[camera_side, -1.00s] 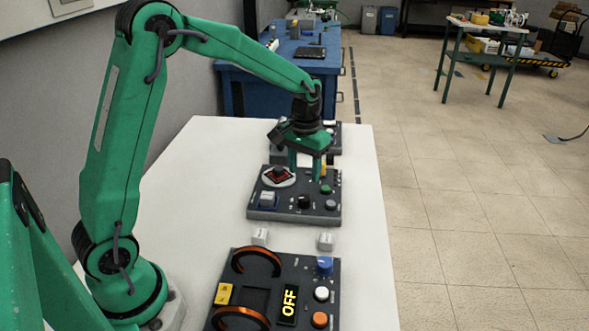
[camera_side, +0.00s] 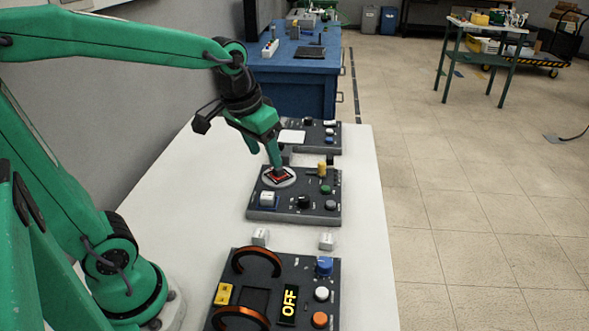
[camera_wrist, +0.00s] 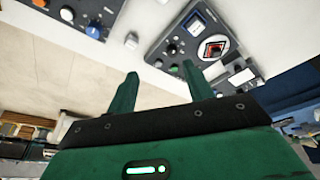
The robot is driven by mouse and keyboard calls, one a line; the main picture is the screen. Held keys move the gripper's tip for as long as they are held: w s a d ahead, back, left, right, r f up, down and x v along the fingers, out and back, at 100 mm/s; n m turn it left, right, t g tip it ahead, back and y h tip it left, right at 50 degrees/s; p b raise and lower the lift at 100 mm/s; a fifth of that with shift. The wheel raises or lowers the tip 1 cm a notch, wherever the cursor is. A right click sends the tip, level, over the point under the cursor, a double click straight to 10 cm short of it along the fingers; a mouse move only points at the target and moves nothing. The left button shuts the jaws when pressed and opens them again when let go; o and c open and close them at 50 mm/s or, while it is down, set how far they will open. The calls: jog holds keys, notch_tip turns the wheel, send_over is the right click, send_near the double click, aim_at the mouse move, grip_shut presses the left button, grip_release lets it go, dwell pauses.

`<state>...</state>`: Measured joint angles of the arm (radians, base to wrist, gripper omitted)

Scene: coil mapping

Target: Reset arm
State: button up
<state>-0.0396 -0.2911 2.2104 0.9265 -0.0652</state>
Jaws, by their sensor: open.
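My green arm reaches over the white table from the left. My gripper (camera_side: 276,158) hangs tilted above the middle panel, its fingertips by the round dial with the red-and-black square (camera_side: 279,177) in the side view; I cannot tell whether they touch it. In the wrist view my gripper (camera_wrist: 160,82) has its two green fingers apart with nothing between them. The middle panel (camera_side: 262,216) also carries a black knob (camera_side: 304,202), a green button (camera_side: 325,189) and a yellow knob (camera_side: 321,167). The dial also shows in the wrist view (camera_wrist: 213,47).
The near panel (camera_side: 274,260) has copper coils (camera_side: 257,262), a blue knob (camera_side: 324,265) and a display reading OFF (camera_side: 288,305). Two small white blocks (camera_side: 260,236) stand between the panels. A far panel (camera_side: 325,136) lies behind. The table's right side (camera_side: 362,220) is clear.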

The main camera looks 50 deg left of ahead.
jog(key=s+d+m+t, duration=0.1)
jog(key=s+t, duration=0.1)
jog(key=s, duration=0.7)
jog(key=shift+s+d+r, duration=0.15)
jog(key=shift+s+r, duration=0.05)
jog(key=shift+r, duration=0.1)
jog(key=shift+c, duration=0.4)
dwell(0.3)
